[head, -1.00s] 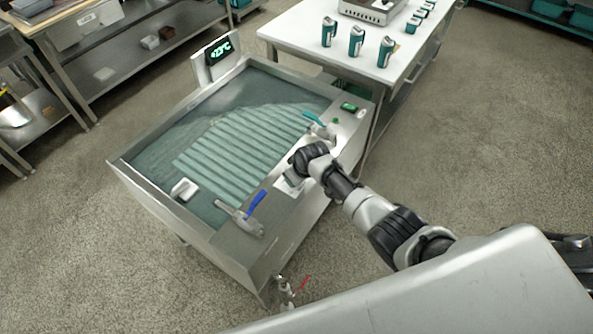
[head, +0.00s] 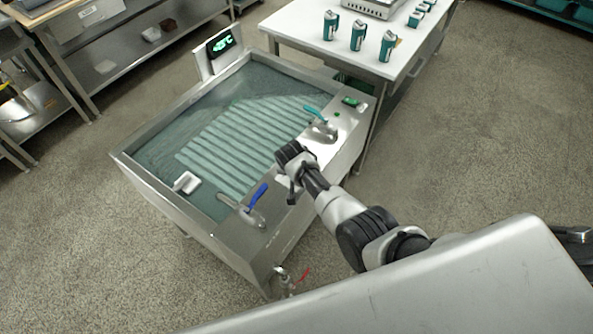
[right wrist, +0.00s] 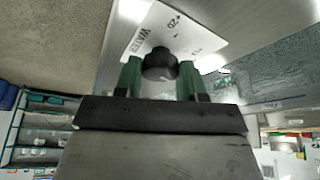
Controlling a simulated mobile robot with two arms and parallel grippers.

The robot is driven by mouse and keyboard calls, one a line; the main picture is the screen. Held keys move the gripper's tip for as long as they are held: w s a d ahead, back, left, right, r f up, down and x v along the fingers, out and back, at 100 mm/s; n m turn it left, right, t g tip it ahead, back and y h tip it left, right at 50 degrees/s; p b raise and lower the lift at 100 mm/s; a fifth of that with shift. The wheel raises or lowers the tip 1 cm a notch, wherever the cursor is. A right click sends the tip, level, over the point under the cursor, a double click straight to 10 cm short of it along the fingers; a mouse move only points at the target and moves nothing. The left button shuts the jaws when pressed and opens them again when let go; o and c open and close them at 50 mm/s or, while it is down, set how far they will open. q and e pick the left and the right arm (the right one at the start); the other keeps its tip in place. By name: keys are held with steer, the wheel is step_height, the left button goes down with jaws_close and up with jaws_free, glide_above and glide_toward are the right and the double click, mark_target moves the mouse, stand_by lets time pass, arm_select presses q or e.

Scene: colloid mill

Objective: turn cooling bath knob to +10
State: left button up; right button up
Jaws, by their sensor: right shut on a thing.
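The cooling bath (head: 140,182) is a steel tank of water with ribbed lines inside. Its black knob (right wrist: 160,64) sits on a white dial plate (right wrist: 185,30) with printed text, including what looks like "WATER" and "20". My right gripper (right wrist: 160,78) is shut on the knob, with one green finger on each side of it. In the head view my right gripper (head: 290,160) is over the bath's front panel and hides the knob. The knob's pointer setting cannot be read. My left gripper is not in view.
A green-lit display (head: 221,43) stands at the bath's back corner; its digits are blurred. A blue-handled valve (head: 257,195) and a teal-handled valve (head: 315,111) flank my gripper on the front panel. A white table (head: 300,22) with teal canisters (head: 358,36) stands behind.

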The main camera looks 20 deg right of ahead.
steer(key=shift+w+m+h+b, duration=0.1)
steer(key=shift+m+h+b, duration=0.2)
steer(key=shift+m, duration=0.6)
steer(key=o, duration=0.9)
steer(key=shift+r, duration=0.1)
steer(key=p+v, duration=1)
steer(key=p, duration=0.2)
steer(key=shift+a+r, duration=0.2)
steer(key=shift+r, duration=0.2)
